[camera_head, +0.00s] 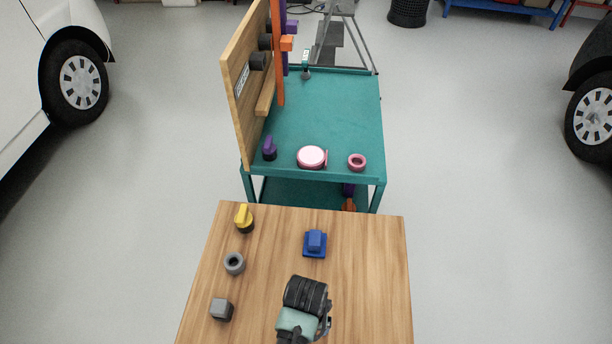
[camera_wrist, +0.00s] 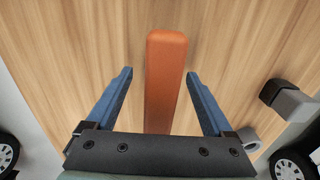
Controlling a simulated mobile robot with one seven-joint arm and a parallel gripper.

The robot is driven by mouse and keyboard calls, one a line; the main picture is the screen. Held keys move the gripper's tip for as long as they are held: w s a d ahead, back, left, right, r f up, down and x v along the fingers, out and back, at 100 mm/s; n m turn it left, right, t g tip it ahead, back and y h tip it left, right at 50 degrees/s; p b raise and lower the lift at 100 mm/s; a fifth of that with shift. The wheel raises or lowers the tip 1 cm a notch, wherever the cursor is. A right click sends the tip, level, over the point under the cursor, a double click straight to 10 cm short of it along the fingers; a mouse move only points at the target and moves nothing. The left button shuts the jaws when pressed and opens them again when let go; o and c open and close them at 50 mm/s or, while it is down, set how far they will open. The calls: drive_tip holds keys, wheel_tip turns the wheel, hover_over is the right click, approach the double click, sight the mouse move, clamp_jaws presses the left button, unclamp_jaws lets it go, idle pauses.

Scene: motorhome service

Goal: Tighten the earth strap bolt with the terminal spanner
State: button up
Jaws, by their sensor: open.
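My gripper (camera_wrist: 158,85) is open, with one blue finger on each side of an orange bar (camera_wrist: 166,75). The bar lies along the wooden table and has gaps on both sides. It looks like a tool handle, but its lower end is hidden behind the gripper body, so I cannot confirm that it is the terminal spanner. In the head view my gripper (camera_head: 303,310) is over the near part of the table and hides the bar. I cannot clearly identify the earth strap bolt. An upright wooden board (camera_head: 240,118) carries black round fittings (camera_head: 258,61).
The wooden table (camera_head: 370,280) holds a yellow knob (camera_head: 244,216), grey ring (camera_head: 234,263), grey block (camera_head: 221,309) and blue block (camera_head: 316,241). The table's right side is clear.

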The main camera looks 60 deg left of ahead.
drive_tip(key=shift+f, duration=0.95)
clamp_jaws()
